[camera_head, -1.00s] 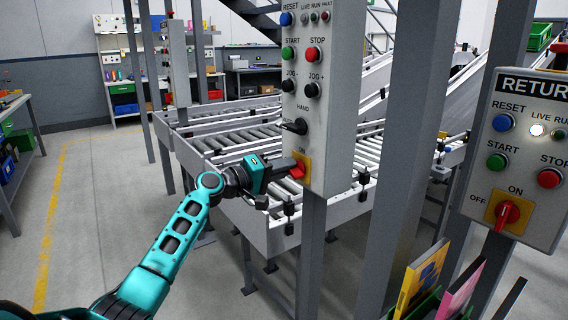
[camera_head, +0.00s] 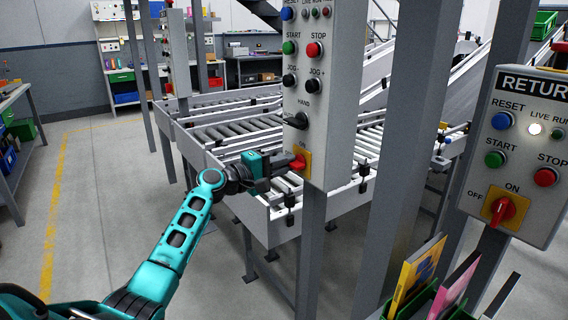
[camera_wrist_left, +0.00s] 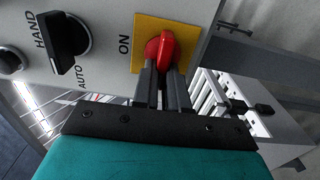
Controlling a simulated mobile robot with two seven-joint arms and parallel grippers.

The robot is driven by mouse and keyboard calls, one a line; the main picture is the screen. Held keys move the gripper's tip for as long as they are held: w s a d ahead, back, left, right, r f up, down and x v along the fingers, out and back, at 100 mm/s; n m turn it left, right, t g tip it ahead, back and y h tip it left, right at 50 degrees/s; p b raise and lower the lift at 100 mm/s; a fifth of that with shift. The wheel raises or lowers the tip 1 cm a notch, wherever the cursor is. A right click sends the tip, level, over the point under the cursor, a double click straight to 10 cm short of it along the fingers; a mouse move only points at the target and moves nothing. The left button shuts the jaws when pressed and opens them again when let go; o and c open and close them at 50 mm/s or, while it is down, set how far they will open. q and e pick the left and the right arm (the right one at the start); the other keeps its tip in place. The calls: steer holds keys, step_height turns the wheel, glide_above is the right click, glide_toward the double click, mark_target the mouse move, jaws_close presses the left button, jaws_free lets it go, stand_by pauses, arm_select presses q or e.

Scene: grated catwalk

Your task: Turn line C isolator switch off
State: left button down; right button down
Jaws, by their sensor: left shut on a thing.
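A red rotary switch (camera_head: 298,163) on a yellow plate (camera_head: 306,156) sits low on the grey control box (camera_head: 318,100) at centre. Whether this box is line C cannot be read. My left gripper (camera_head: 290,165) reaches it from the left. In the left wrist view, the gripper (camera_wrist_left: 163,75) is shut on the red switch handle (camera_wrist_left: 166,45), a finger on each side. The handle points roughly along the fingers. My right gripper is not in view.
A second box marked RETUR… (camera_head: 518,150) stands at right with its own red switch (camera_head: 503,211) on a yellow plate. A black HAND/AUTO knob (camera_head: 297,121) is just above the gripper. Grey posts (camera_head: 412,150) and a roller conveyor (camera_head: 240,135) are close by. Floor at left is clear.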

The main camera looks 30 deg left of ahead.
arm_select(q)
steer(key=shift+r, duration=0.15)
steer(key=c, duration=1.2)
jaws_free()
steer(key=shift+o, duration=0.2)
steer(key=shift+s, duration=0.1)
steer(key=b+v, duration=0.1)
steer(key=v, duration=1.1)
steer(key=shift+s, duration=0.3)
